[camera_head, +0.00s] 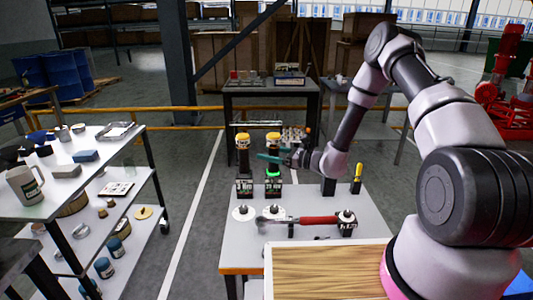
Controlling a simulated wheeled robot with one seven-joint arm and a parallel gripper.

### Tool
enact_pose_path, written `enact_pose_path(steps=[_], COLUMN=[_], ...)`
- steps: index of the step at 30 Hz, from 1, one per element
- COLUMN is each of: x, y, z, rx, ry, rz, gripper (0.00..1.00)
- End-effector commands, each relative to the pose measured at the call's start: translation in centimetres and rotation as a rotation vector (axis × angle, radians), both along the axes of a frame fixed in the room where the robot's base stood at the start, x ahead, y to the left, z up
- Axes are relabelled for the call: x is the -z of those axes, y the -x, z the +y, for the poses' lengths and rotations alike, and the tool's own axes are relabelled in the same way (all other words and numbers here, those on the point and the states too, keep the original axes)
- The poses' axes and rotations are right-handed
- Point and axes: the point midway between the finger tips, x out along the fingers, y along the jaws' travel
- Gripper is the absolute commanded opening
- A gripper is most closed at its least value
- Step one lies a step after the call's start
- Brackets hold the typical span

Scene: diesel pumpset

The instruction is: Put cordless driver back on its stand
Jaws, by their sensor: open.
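Two dark upright tools with yellow tops, which look like cordless drivers, stand side by side on the white-topped bench: a left driver (243,146) and a right driver (273,139). Each is above a black labelled base, the left base (244,189) and the right base (273,189). My gripper (266,157), with teal fingers, reaches in from the right at the right driver's upper body. It is open. I cannot tell whether its fingers surround the driver or touch it, nor whether the driver is fully seated.
A red-handled tool (305,220) lies across the bench (375,225) in front, beside two white discs with dark knobs. A yellow-handled screwdriver (356,178) stands at right. A wooden board (325,272) is nearest me. A loaded shelf cart (100,150) stands left, with free floor between.

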Motion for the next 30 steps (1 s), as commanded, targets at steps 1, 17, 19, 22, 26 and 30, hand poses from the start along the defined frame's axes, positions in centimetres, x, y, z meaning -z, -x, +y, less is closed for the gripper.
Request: enact_pose_path(steps=[1, 17, 19, 22, 26, 30], x=[0.0, -0.1, -0.2, -0.2, -0.2, -0.6], y=[0.2, 3.8, 3.9, 4.0, 4.0, 4.0], z=[-0.8, -8.7, -9.0, -9.1, -9.1, -9.0], rx=[0.004, 0.002, 0.001, 0.000, 0.000, -0.010], ry=[0.001, -0.001, -0.001, -0.001, -0.001, 0.005], rz=[0.001, 0.000, 0.000, 0.000, 0.000, -0.009], gripper=[0.84, 0.84, 0.84, 0.84, 0.84, 0.84])
